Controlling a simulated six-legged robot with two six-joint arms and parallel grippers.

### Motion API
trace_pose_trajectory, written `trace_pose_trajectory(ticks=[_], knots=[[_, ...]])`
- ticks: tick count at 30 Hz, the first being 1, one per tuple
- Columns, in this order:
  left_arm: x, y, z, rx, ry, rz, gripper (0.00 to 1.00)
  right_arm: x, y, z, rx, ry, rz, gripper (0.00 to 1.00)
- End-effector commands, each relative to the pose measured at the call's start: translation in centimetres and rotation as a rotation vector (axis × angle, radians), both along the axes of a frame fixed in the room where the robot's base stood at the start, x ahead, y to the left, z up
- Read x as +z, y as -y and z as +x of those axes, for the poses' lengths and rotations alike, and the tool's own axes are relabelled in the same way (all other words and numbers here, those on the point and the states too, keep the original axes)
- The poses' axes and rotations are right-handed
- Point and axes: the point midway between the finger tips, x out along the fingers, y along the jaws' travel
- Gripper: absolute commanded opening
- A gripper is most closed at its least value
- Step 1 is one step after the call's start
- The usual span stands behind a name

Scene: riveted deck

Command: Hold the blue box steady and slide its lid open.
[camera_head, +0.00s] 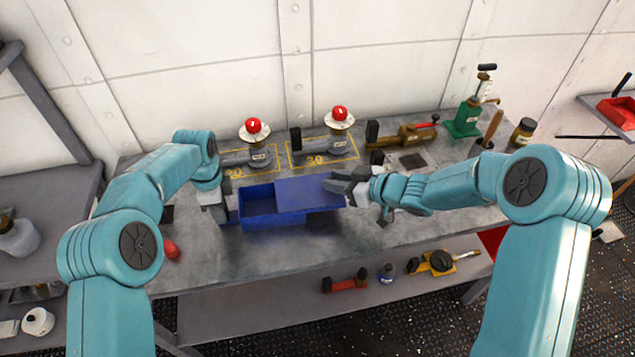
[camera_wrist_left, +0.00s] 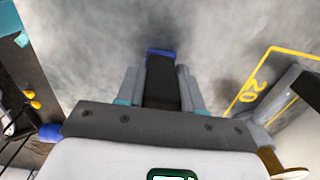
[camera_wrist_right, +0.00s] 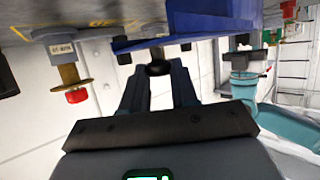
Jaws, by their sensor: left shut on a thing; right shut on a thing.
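The blue box (camera_head: 262,222) stands on the grey workbench. Its lid (camera_head: 308,190) is slid to the right, so the left part of the box's inside shows and looks empty. My left gripper (camera_head: 229,208) is at the box's left end. In the left wrist view its fingers (camera_wrist_left: 160,88) are shut on a dark handle with a blue edge beyond it. My right gripper (camera_head: 340,187) is at the lid's right end. In the right wrist view its fingers (camera_wrist_right: 158,85) are shut on a black knob (camera_wrist_right: 158,68) by the blue lid.
Two red-knobbed fittings (camera_head: 254,127) (camera_head: 340,114) stand behind the box at yellow outlines. A brown tool (camera_head: 405,136), a green jack (camera_head: 466,118) and a brown jar (camera_head: 523,132) are at the back right. A red-handled item (camera_head: 171,249) lies at the front left. The front bench surface is mostly clear.

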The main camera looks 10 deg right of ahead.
Motion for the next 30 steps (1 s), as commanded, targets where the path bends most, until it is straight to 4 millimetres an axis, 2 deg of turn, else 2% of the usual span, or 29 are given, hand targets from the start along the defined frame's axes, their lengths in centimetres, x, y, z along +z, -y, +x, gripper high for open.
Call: trace_pose_trajectory(ticks=[9, 10, 12, 23, 30], knots=[[-0.2, -0.2, -0.1, -0.001, -0.004, 0.004, 0.0, 0.0, 0.4, 0.0, -0.002, -0.001, -0.002, 0.0], [-0.2, -0.2, -0.1, -0.001, -0.004, 0.004, 0.0, 0.0, 0.4, 0.0, -0.002, -0.001, -0.002, 0.31], [-0.2, -0.2, -0.1, 0.0, -0.004, 0.004, 0.0, 0.0, 0.4, 0.0, -0.001, -0.001, -0.002, 0.52], [-0.2, -0.2, -0.1, -0.001, -0.005, 0.004, 0.0, 0.2, 0.7, -0.4, -0.001, 0.0, -0.001, 0.52], [-0.2, -0.1, -0.1, -0.001, -0.004, 0.003, 0.0, 2.1, 3.8, -3.6, -0.006, 0.001, -0.002, 0.52]])
